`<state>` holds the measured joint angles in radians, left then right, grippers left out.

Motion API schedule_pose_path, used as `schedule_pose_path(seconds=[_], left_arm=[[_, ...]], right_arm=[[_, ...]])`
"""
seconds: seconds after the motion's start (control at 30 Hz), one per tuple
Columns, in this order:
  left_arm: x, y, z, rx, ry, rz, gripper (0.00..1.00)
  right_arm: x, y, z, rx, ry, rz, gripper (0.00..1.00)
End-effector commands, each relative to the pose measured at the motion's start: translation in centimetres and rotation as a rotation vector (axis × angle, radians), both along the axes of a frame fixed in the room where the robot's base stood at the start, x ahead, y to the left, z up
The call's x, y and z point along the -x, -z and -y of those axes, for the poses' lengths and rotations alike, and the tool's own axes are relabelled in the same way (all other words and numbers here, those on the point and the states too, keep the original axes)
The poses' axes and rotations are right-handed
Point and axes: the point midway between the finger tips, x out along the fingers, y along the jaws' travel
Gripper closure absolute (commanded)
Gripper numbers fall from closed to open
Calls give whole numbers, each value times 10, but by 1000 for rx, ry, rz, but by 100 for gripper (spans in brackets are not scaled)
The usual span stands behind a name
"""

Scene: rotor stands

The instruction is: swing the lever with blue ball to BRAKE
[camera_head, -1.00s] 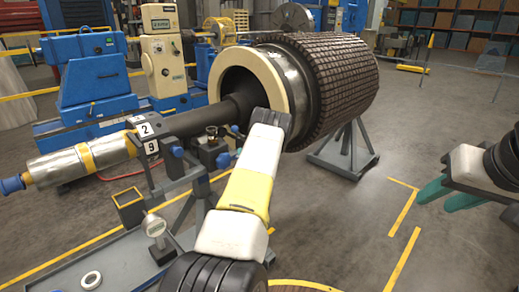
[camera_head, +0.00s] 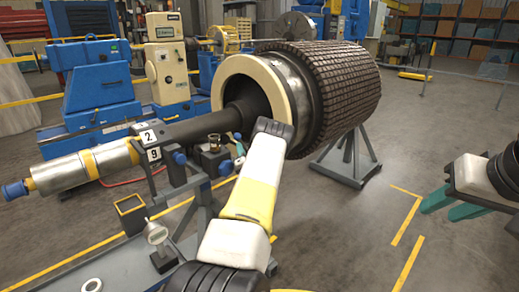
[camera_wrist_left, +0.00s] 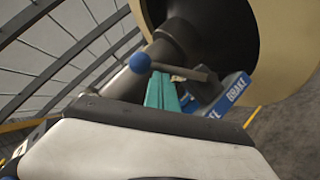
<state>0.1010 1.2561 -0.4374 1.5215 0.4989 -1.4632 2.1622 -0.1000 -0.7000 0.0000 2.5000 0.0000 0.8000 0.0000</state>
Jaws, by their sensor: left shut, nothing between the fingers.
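The lever is a short dark rod (camera_wrist_left: 185,70) with a blue ball (camera_wrist_left: 140,62) at its left end in the left wrist view. Its right end meets a dark block next to a blue plate reading BRAKE (camera_wrist_left: 238,87). A second blue plate (camera_wrist_left: 213,112) is partly hidden, its word unreadable. My left gripper (camera_wrist_left: 162,92) has its teal fingers shut and empty, just below the rod, to the right of the ball. I cannot tell whether they touch. In the head view, the left gripper (camera_head: 238,145) is beside the stand's clamp. My right gripper (camera_head: 453,204) is open and empty at far right.
A shaft (camera_head: 205,125) runs into the large rotor (camera_head: 335,80) on grey stands. A dial gauge (camera_head: 156,234) and a ring (camera_head: 92,285) are at lower left. Blue machines stand behind. The floor between my arms is clear.

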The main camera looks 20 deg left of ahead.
Motion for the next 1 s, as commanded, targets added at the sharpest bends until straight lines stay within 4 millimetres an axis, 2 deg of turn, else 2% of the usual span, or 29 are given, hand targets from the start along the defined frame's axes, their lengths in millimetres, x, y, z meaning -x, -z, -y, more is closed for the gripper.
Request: schedule_pose_path(seconds=[0.67, 1.0], left_arm=[[-8, -13, 3, -58, 0, -141, 100], [-25, -30, 10, -166, -1, -401, 100]], right_arm=[[0, 0, 0, 0, 0, 0, 64], [0, 0, 0, 0, 0, 0, 64]])
